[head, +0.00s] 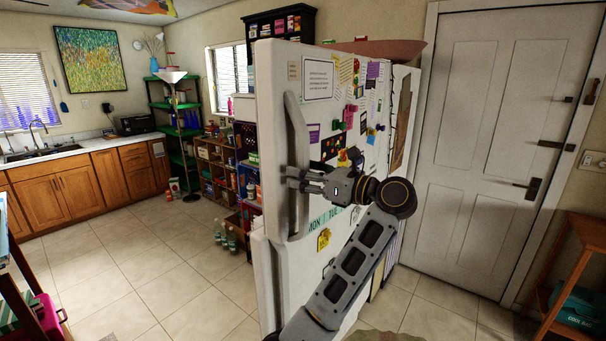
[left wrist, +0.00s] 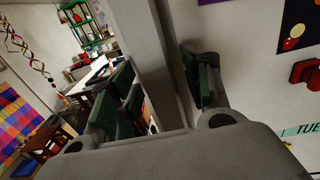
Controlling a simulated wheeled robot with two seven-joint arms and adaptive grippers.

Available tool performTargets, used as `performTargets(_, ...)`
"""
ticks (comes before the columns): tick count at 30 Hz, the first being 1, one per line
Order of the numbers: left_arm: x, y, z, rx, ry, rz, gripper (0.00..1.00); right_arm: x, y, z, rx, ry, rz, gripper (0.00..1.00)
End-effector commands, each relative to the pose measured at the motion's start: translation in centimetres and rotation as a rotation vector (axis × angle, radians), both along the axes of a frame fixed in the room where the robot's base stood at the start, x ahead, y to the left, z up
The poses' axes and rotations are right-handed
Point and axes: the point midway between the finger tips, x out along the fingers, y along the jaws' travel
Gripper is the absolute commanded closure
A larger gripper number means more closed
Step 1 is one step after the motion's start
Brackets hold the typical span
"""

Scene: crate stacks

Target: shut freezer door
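The tall white fridge-freezer (head: 332,115) stands in the middle of the head view, covered with magnets and papers. A long upright handle (head: 297,130) runs along its left edge; it is a grey bar in the left wrist view (left wrist: 150,50). A seam below the handle separates a lower white section (head: 266,280). I cannot tell how far the door stands open. My left gripper (head: 300,180) is at the handle's middle. In the left wrist view its green-padded fingers (left wrist: 160,90) are spread on either side of the handle, with gaps visible. My right gripper is not in view.
A closed white room door (head: 490,140) is at the right, with a wooden stand (head: 575,265) in front. Shelves of goods (head: 215,165) and bottles (head: 225,236) stand behind the fridge-freezer. The tiled floor (head: 150,270) at left is mostly clear.

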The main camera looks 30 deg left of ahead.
Motion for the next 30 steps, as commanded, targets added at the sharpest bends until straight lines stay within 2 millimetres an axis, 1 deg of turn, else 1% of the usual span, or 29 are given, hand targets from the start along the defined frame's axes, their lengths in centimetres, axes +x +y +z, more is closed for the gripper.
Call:
performTargets(1, 0.0, 0.0, 0.0, 0.0, 0.0, 0.0, 0.54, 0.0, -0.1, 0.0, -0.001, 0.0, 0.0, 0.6)
performTargets(9, 0.0, 0.0, 0.0, 0.0, 0.0, 0.0, 0.89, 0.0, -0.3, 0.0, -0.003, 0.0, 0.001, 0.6)
performTargets(12, 0.0, 0.0, 0.0, 0.0, 0.0, 0.0, 1.0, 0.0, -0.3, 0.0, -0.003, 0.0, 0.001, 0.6)
performTargets(23, 0.0, 0.3, 0.0, -0.001, 0.001, -0.004, 1.0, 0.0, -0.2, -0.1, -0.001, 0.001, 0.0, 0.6)
performTargets(26, 0.1, 0.8, 0.0, -0.003, 0.003, -0.011, 1.0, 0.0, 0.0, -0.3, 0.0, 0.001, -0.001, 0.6)
performTargets(30, 0.3, 1.9, -0.1, -0.006, 0.006, -0.029, 1.0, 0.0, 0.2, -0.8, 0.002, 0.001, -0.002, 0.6)
